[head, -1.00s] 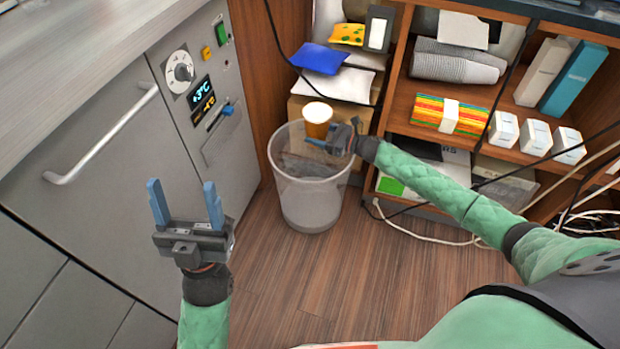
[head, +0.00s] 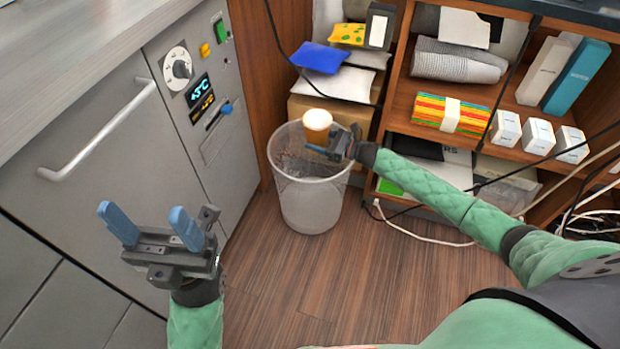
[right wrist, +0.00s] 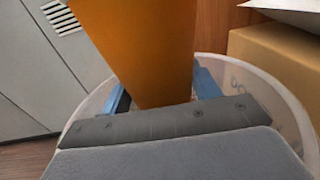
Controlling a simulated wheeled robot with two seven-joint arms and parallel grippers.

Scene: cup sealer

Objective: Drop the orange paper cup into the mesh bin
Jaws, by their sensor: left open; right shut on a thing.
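The orange paper cup (head: 317,127) has a pale top and is upright in the head view, over the mesh bin's opening. My right gripper (head: 330,145) is shut on it. In the right wrist view the orange cup (right wrist: 140,45) fills the middle between the blue fingers, and the bin's rim (right wrist: 285,100) curves around behind. The mesh bin (head: 310,200) stands on the wooden floor, and its inside is partly hidden by the gripper. My left gripper (head: 150,228) is open and empty in front of the grey cabinet, left of the bin.
A grey cabinet (head: 90,180) with a handle and a dial panel stands at left. Cables lie on the floor at right.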

